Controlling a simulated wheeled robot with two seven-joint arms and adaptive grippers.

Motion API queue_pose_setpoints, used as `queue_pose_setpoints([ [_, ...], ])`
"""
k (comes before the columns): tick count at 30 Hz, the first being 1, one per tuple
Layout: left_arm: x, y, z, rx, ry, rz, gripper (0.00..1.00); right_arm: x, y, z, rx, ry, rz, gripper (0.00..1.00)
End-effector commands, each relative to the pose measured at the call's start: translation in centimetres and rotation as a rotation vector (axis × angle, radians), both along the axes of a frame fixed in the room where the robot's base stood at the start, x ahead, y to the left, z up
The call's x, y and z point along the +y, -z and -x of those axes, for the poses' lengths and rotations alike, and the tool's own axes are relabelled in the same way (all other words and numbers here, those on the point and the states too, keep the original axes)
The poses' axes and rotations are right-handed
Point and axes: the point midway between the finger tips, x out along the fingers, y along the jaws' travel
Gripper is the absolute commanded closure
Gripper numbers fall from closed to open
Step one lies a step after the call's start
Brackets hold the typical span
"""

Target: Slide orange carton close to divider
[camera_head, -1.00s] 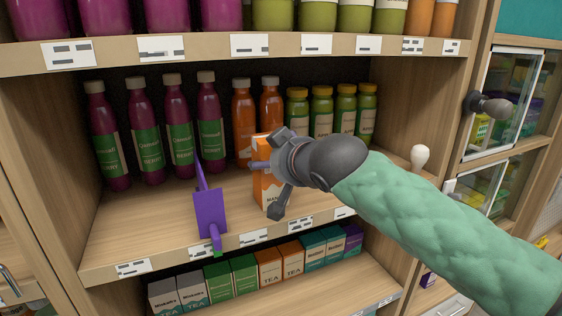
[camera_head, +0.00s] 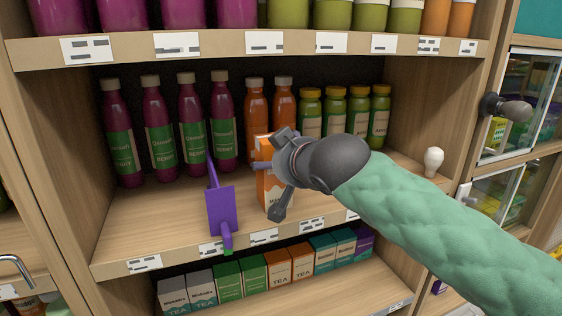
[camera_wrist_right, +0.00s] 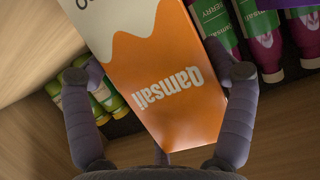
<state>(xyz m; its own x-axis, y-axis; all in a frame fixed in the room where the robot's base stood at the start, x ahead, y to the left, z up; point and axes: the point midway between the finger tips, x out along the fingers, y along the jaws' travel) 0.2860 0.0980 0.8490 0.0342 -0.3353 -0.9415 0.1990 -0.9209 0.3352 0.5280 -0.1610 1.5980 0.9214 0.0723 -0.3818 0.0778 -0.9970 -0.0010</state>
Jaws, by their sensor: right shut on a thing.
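The orange and white carton (camera_head: 267,188) stands upright on the middle shelf near its front edge. It fills the middle of the right wrist view (camera_wrist_right: 165,85). My right gripper (camera_head: 271,190) is shut on the carton, one finger on either side, and its wrist hides the carton's right part. The purple divider (camera_head: 221,210) stands left of the carton with a narrow gap of bare shelf between them. My left gripper is not in view.
Purple berry bottles (camera_head: 190,140) stand behind and left of the divider. Orange bottles (camera_head: 256,112) stand behind the carton, and green-yellow jars (camera_head: 334,112) behind my wrist. Tea boxes (camera_head: 252,272) line the shelf below. The shelf left of the divider is clear in front.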

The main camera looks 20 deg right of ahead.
Motion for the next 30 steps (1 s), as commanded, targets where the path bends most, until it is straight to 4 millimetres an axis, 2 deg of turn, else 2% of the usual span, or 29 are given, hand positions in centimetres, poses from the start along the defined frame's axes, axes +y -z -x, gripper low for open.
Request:
queue_pose_setpoints([
  [1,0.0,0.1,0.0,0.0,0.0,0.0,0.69,0.4,0.6,-0.1,0.01,-0.003,0.004,0.59],
  [30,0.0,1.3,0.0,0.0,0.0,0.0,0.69,3.6,0.6,0.2,0.01,-0.004,0.005,0.59],
])
